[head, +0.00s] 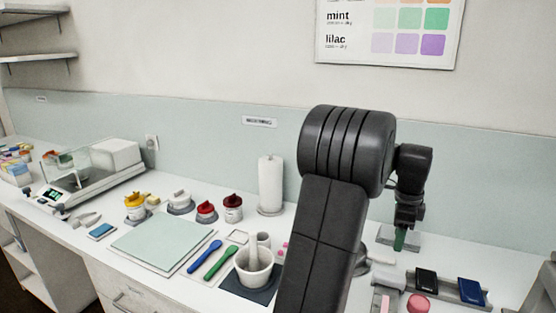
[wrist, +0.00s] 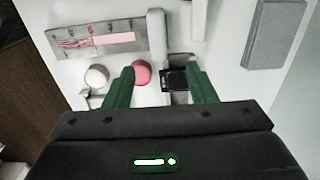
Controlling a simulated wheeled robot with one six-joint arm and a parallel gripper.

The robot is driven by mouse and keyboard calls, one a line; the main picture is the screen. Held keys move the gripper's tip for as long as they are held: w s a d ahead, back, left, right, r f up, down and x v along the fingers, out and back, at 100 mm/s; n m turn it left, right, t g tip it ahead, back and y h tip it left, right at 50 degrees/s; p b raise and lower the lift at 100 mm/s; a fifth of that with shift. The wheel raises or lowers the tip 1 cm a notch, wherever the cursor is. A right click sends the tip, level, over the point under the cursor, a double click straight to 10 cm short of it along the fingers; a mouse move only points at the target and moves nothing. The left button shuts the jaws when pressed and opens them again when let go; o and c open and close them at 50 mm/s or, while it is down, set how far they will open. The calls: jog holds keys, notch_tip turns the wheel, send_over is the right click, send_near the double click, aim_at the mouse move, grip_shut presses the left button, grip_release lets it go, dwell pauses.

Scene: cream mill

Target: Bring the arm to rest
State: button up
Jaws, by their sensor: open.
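My arm rises through the middle of the head view and bends down to the right. Beyond the fingertips lie a pink round piece (wrist: 142,72) and a small black block (wrist: 174,79). I cannot tell how high the fingers are above the counter.
A grey holder (head: 448,284) with a black block (head: 426,281) and a blue block (head: 470,288) stands at right. A mortar (head: 253,270), pale green mat (head: 165,240), lidded jars (head: 206,212), paper roll (head: 270,184) and scale (head: 80,180) stand left of my arm.

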aim_at(389, 276)
notch_tip(389, 276, down, 13)
jog(key=shift+p, duration=0.7)
jog(key=shift+s+f, duration=0.1)
jog(key=shift+s, duration=0.1)
jog(key=shift+s+a, duration=0.2)
jog(key=shift+s, duration=0.05)
jog(key=shift+r, duration=0.2)
